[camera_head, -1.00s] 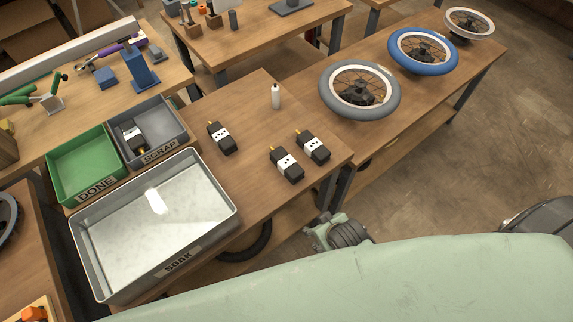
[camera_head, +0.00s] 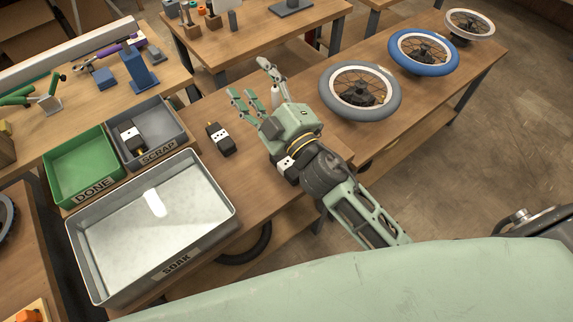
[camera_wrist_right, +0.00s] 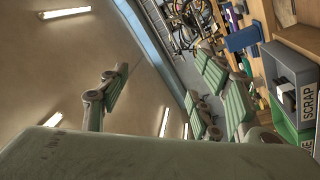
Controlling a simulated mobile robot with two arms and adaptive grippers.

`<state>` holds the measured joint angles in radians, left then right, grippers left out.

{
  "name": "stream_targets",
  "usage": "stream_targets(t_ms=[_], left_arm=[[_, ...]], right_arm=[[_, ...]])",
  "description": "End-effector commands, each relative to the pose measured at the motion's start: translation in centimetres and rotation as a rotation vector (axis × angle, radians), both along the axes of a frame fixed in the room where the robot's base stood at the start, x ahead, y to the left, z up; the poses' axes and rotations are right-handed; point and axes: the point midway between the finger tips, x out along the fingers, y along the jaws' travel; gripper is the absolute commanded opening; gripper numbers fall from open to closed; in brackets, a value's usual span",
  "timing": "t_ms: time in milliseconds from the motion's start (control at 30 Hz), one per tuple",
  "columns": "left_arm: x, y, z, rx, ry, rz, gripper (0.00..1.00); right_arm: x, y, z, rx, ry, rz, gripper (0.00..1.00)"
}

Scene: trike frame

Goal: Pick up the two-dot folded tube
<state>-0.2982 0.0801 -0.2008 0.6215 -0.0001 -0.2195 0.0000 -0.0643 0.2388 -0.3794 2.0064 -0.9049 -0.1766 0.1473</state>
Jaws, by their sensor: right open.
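The folded tubes are black bundles with white, dotted bands. One tube (camera_head: 220,139) lies on the bench right of the bins. Another tube (camera_head: 286,164) lies partly under my right gripper and wrist; a third spot beside it is hidden by the arm. One more tube (camera_head: 130,137) sits in the grey SCRAP bin (camera_head: 172,119). The dots are too small to count surely. My right gripper (camera_head: 254,84) is open and empty above the bench, fingers spread toward the back. Its fingers also show in the right wrist view (camera_wrist_right: 165,95). My left gripper is not in view.
A green DONE bin (camera_head: 54,180) and a metal SOAK tray (camera_head: 222,207) stand left of the tubes. Wheels, including a grey-tyred one (camera_head: 328,100), lie on the right bench.

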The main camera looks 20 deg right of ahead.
Motion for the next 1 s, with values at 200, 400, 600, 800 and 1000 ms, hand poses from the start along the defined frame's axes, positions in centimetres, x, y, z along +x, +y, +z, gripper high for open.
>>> stream_targets(t_ms=[200,400,600,800,1000], left_arm=[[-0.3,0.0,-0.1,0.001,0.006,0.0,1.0],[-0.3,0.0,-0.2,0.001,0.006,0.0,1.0],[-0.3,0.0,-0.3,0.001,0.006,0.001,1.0],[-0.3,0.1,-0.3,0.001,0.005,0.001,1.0],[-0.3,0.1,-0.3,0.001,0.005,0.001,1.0]], right_arm=[[-3.4,12.3,3.3,-0.426,-0.381,0.463,0.59],[-7.6,17.6,-4.3,-0.918,-0.51,0.905,0.59],[-8.1,12.3,-14.6,-1.447,-0.367,1.277,0.59],[-6.1,1.4,-19.2,-1.864,-0.015,1.485,0.59],[-5.1,-5.3,-19.2,-2.045,0.247,1.54,0.59]])
